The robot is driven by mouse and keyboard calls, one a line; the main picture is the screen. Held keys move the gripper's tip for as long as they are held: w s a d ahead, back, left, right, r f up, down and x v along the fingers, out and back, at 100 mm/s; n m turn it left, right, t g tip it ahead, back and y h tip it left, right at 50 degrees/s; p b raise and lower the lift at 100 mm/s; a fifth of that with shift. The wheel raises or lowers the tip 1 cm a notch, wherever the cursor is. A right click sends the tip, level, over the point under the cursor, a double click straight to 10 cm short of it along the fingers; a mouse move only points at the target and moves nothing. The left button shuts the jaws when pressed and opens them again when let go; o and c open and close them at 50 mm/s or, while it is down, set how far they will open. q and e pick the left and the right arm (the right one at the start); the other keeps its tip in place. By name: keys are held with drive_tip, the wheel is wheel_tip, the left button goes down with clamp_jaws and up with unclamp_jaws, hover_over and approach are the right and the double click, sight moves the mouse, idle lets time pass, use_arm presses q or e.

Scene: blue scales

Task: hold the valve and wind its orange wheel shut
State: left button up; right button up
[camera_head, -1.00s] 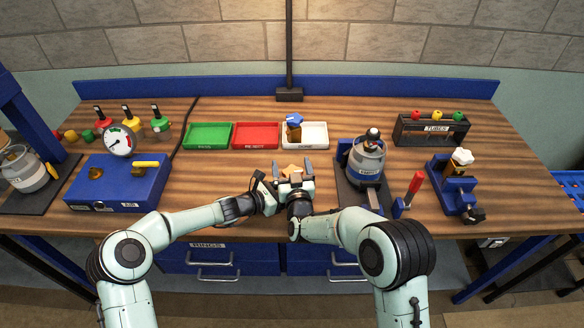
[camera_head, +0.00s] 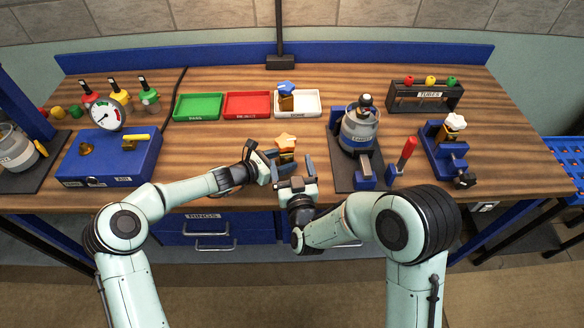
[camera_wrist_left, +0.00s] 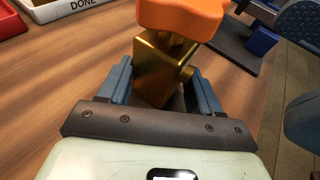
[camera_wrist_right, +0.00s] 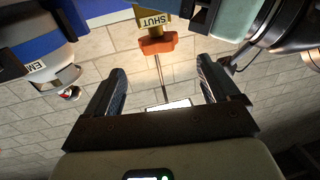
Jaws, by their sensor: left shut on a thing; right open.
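The valve has a brass body (camera_wrist_left: 158,65) and an orange wheel (camera_head: 285,140). My left gripper (camera_head: 272,158) is shut on the brass body and holds it above the front of the bench, wheel upward. The wheel stands clear above the jaws in the left wrist view (camera_wrist_left: 182,14). My right gripper (camera_head: 291,165) is open and empty, just in front of the valve.
Green (camera_head: 199,116), red (camera_head: 247,116) and white (camera_head: 310,113) trays stand behind; the white one holds a blue-wheeled valve (camera_head: 286,99). A grey cylinder (camera_head: 359,135) and red-handled clamp (camera_head: 406,152) stand right. A blue gauge box (camera_head: 75,168) stands left.

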drive_tip(key=shift+s, duration=0.4)
drive_tip(key=n+g+y, duration=0.5)
drive_tip(key=n+y, duration=0.2)
drive_tip(key=y, duration=0.3)
approach(281, 137)
drive_tip(key=x, duration=0.9)
drive_tip(key=shift+w+a, duration=0.25)
drive_tip(key=shift+a, duration=0.05)
drive_tip(key=c, duration=1)
